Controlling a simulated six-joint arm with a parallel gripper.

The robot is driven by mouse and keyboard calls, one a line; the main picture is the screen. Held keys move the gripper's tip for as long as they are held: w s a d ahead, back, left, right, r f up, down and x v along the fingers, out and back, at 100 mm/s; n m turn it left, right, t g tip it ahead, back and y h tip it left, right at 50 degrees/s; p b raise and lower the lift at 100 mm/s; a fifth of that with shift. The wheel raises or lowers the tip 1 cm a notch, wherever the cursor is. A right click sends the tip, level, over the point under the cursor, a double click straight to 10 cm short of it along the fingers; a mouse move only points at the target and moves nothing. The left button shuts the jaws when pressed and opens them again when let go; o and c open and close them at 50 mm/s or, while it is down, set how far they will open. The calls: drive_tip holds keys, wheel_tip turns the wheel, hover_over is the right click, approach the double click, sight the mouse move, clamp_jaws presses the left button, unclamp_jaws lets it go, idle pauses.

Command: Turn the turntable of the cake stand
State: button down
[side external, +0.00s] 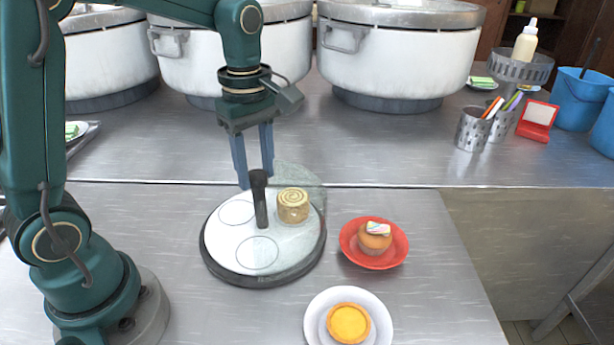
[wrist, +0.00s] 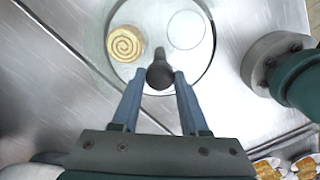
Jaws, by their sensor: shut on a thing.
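The cake stand's round white turntable (side external: 225,250) has a dark rim and sits on the near metal counter. A black upright post with a rounded knob (side external: 260,205) rises from it; the knob (wrist: 160,76) also shows in the wrist view. My gripper (side external: 256,181) points down, with its blue fingers on either side of the knob, shut on it. A swirl-topped roll cake (side external: 293,206) stands on the turntable, right of the post; in the wrist view the roll (wrist: 126,43) is at upper left. Two outlined circles on the turntable are empty. A clear, see-through cover part (side external: 302,178) rises behind the roll.
A red plate (side external: 400,253) with a cupcake (side external: 374,238) and a white plate (side external: 383,332) with a yellow tart (side external: 348,323) stand close to the turntable's right. Large white stockpots (side external: 395,60) line the back. Utensil cups (side external: 472,130) are at right.

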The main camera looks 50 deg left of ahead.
drive_tip(key=shift+m, duration=12)
drive_tip(key=shift+c, duration=2.1)
unclamp_jaws()
drive_tip(key=shift+r, duration=0.15)
